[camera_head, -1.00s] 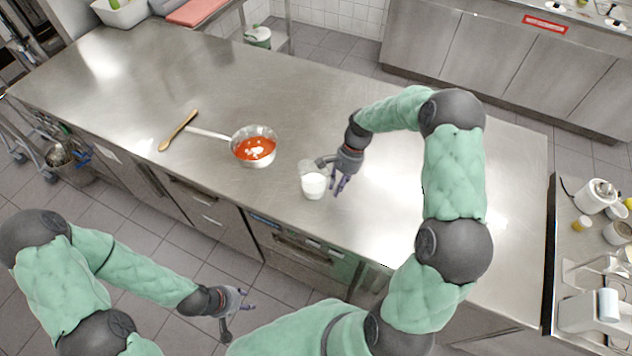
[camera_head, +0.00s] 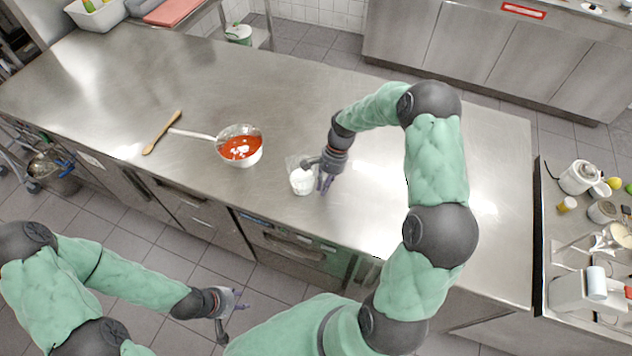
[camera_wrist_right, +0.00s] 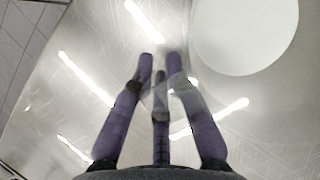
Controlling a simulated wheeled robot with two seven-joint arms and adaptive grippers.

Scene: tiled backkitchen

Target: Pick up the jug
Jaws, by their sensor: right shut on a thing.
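The jug (camera_head: 302,182) is a small clear vessel with white contents, upright near the front edge of the steel worktop. My right gripper (camera_head: 325,182) is at its right side, pointing down, with its fingers shut on the jug at its handle side. In the right wrist view the white contents of the jug (camera_wrist_right: 245,35) are a round disc at upper right. The gripper's fingers (camera_wrist_right: 160,70) are close together there over a clear, hard-to-see part, likely the handle. My left gripper (camera_head: 234,312) is open and empty, low in front of the worktop.
A pan (camera_head: 240,147) of red sauce with a white dollop stands left of the jug, its handle pointing left. A wooden spoon (camera_head: 162,132) lies beyond that handle. The worktop (camera_head: 260,85) behind is bare. A side counter (camera_head: 550,235) with kitchenware is at right.

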